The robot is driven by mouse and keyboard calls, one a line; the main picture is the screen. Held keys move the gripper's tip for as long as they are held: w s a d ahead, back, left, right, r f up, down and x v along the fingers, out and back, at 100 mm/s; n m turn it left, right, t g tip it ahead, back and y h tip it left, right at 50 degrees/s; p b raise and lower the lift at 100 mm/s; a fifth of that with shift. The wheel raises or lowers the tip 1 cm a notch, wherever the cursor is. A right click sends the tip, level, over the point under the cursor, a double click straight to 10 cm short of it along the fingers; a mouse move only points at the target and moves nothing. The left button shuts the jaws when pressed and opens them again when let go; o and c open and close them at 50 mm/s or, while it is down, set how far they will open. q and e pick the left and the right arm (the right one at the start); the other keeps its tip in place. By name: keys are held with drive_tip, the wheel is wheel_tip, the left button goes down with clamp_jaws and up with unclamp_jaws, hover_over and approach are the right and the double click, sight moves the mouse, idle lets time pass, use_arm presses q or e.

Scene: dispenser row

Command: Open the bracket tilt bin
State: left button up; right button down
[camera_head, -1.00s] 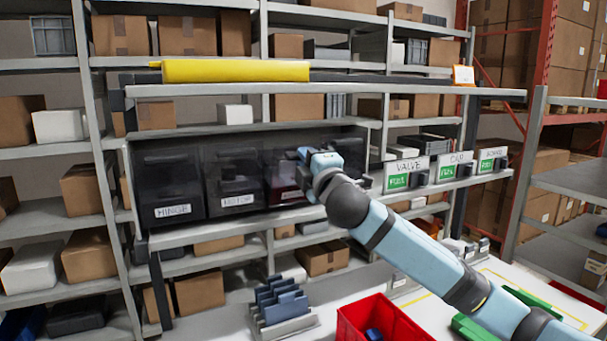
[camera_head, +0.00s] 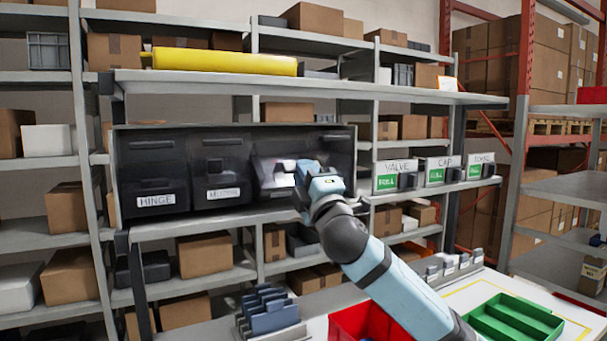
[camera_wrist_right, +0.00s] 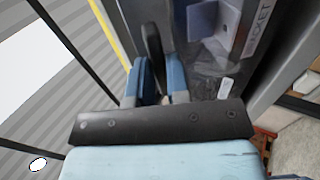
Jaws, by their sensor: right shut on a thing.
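The bracket tilt bin (camera_head: 266,182) is the third dark see-through bin from the left on the middle shelf. In the right wrist view, its front (camera_wrist_right: 208,62) carries a label ending in "KET", with a pale metal bracket shape (camera_wrist_right: 226,22) beside it. My right gripper (camera_head: 298,172) is at the right side of this bin's front. In the right wrist view its blue fingers (camera_wrist_right: 157,80) are shut on the bin's dark handle (camera_wrist_right: 152,45). The gripper hides part of the bin, and how far it is tilted is hard to tell. My left gripper is not in view.
The hinge bin (camera_head: 153,172) and another labelled bin (camera_head: 220,168) stand to the left, both closed. Valve (camera_head: 388,180), cap (camera_head: 436,172) and a further dispenser (camera_head: 475,168) are to the right. A red bin (camera_head: 345,326) and green tray (camera_head: 515,318) lie below.

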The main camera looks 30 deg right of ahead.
drive_tip(key=shift+s+f, duration=0.2)
drive_tip(key=shift+f, duration=0.45)
drive_tip(key=c, duration=1.2)
unclamp_jaws()
drive_tip(key=shift+c, duration=0.2)
drive_tip(key=shift+o, duration=0.5)
drive_tip(key=shift+w+f, duration=0.1)
drive_tip(key=shift+w, duration=0.1)
drive_tip(key=shift+s, duration=0.2)
drive_tip(key=b+v, duration=0.2)
drive_tip(key=v, duration=1.1)
drive_tip(key=shift+s+b, duration=0.3)
drive_tip(key=shift+b, duration=0.05)
